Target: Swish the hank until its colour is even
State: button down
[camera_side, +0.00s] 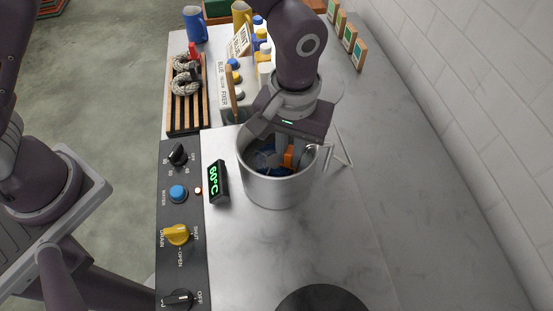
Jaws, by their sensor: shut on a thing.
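My gripper (290,157) reaches down into a steel pot (277,191) on the counter. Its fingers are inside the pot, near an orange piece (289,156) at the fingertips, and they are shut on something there. Dark blue material (265,160), which looks like the hank or dyed liquid, shows in the pot left of the fingers. My wrist and the pot's rim hide most of the inside, so the evenness of the colour cannot be told. Two pale hanks (186,76) lie on a slatted wooden rack at the back left.
A display reading 60°C (217,182) stands left of the pot, beside a panel with a blue button (178,193) and a yellow drain knob (177,234). Bottles and jugs (196,24) crowd the back. A dark round thing (322,299) is at the front.

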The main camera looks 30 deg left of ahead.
dwell(0.3)
jog(key=shift+s+d+r, duration=0.15)
jog(key=shift+s+r, duration=0.55)
notch_tip(320, 180, up, 11)
dwell(0.7)
jog(key=shift+r, duration=0.1)
dwell(0.8)
jog(key=shift+r, duration=1.5)
